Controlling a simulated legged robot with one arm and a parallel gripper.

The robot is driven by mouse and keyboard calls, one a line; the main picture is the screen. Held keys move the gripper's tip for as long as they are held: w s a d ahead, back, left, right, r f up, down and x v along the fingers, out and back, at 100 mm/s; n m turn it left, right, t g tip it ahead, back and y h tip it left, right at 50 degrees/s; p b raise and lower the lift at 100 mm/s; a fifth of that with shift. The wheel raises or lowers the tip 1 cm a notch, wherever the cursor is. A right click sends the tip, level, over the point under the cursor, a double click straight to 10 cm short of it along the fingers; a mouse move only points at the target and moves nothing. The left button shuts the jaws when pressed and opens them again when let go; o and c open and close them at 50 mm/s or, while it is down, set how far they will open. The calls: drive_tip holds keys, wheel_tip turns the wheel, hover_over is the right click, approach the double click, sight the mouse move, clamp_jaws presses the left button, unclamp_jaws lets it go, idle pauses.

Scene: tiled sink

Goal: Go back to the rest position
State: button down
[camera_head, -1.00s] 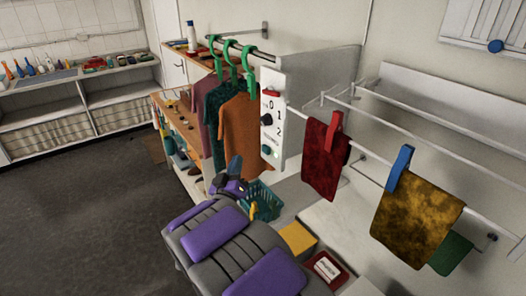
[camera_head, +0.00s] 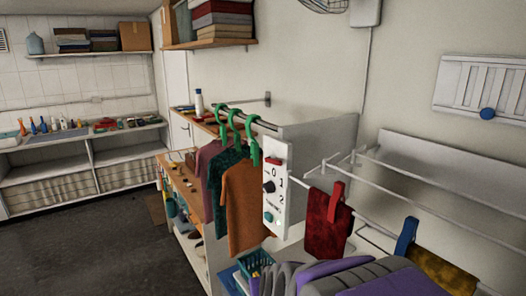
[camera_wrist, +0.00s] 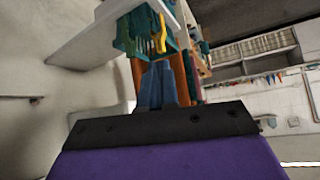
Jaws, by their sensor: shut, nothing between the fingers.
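My arm (camera_head: 375,278), grey with purple pads, shows at the bottom right of the head view. Its gripper end is not clearly visible there. In the wrist view my gripper (camera_wrist: 161,68) shows as two blue-grey fingers close together beyond a black bracket. It is shut and holds nothing. The wrist picture appears upside down. A teal basket (camera_wrist: 138,32) with a yellow item shows past the fingertips there. The same teal basket (camera_head: 256,262) is low in the head view, left of my arm.
Shirts (camera_head: 243,205) hang on green hangers beside a white control panel (camera_head: 275,190). A red cloth (camera_head: 328,222) and a yellow cloth (camera_head: 442,272) hang by clips on the drying rack (camera_head: 352,165). Open dark floor (camera_head: 95,255) lies at left.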

drive_tip(key=s+d+m+g, duration=0.1)
drive_tip(key=s+d+g, duration=0.2)
drive_tip(key=s, duration=0.8)
drive_tip(key=s+d+g+h, duration=0.1)
drive_tip(key=s+d+g, duration=0.2)
drive_tip(key=s+d, duration=0.3)
drive_tip(key=s+d+m+g+h, duration=0.1)
drive_tip(key=s+d+g, duration=0.3)
drive_tip(key=s, duration=1.2)
drive_tip(key=shift+s+d+f+m, duration=0.25)
drive_tip(key=shift+s+m, duration=0.05)
drive_tip(key=shift+s, duration=0.05)
